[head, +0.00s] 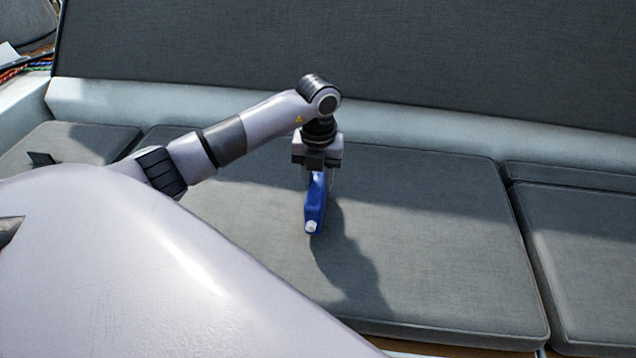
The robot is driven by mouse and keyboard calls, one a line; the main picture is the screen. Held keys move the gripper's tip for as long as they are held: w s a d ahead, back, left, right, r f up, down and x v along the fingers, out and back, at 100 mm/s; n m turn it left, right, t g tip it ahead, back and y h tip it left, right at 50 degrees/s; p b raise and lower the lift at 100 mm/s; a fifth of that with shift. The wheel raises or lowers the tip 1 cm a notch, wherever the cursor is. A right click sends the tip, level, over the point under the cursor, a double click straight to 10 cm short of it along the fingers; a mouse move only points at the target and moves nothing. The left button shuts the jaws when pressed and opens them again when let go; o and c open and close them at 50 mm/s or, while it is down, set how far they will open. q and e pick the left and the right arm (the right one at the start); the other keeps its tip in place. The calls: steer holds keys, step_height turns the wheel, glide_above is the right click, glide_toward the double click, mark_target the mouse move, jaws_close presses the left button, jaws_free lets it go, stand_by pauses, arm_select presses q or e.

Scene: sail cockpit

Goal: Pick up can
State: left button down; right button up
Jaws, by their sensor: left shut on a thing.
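The can is a blue bottle-like container (315,205) with a white cap at its near end. It is at or just above the grey seat cushion in the middle of the head view; I cannot tell whether it touches the cushion. My left gripper (317,172) points down from above and is shut on the can at its far part. The gripper body hides some of the can's far end. My right gripper is not in view.
The grey cushion (430,240) around the can is clear, with the arm's shadow on it. A tall grey backrest (450,60) stands behind. Another cushion (590,240) lies to the right past a seam. Coloured ropes (25,68) lie at the far left.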

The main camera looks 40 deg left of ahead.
arm_select(q)
steer(key=shift+f, duration=0.7)
steer(key=shift+f, duration=0.1)
steer(key=c, duration=0.7)
jaws_free()
steer(key=shift+f, duration=0.1)
steer(key=shift+c, duration=0.2)
